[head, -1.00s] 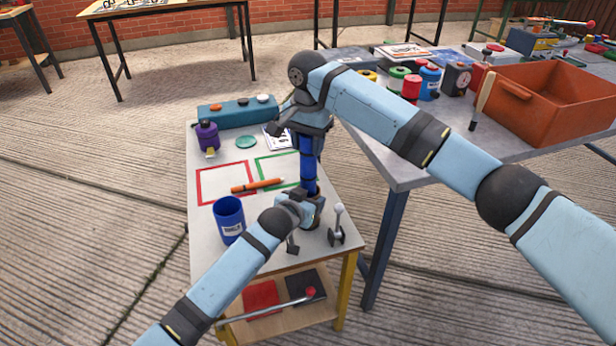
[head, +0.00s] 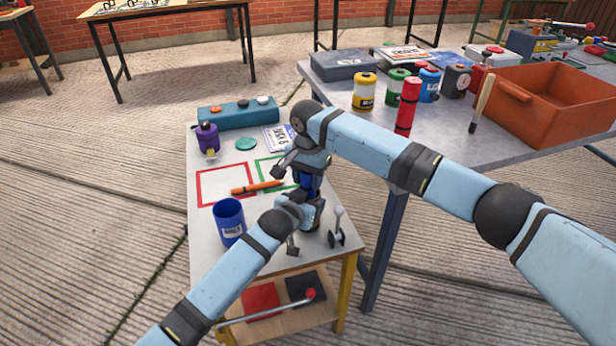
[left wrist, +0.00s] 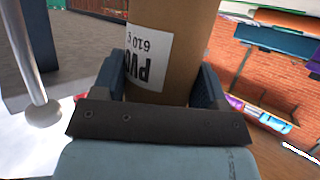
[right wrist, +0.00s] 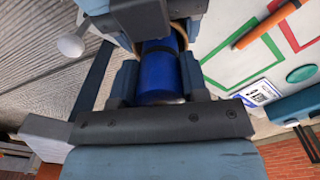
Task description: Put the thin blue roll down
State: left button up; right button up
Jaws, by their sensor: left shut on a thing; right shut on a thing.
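The thin blue roll (head: 310,182) stands upright over the front right of the small table (head: 205,262). My right gripper (head: 306,172) is shut on it; in the right wrist view the blue roll (right wrist: 158,75) sits between the fingers, its far end inside the tan rim of a cardboard tube (right wrist: 181,36). My left gripper (head: 298,212) is shut around that brown tube; in the left wrist view the tube (left wrist: 180,50) carries a white label. The blue roll's lower part is hidden inside the tube. Whether the tube touches the table I cannot tell.
A blue cup (head: 229,222), an orange marker (head: 258,187), red (head: 198,187) and green outlines, a purple bottle (head: 207,138) and a small metal lever stand (head: 337,228) are close by. A grey table at right holds a red roll (head: 407,105), several cans and an orange crate (head: 550,105).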

jog(key=o, duration=1.2)
jog(key=shift+f, duration=0.1)
notch_tip(320, 180, up, 12)
jog(key=shift+r, duration=0.2)
pick_arm(q)
jog(key=o, duration=1.3)
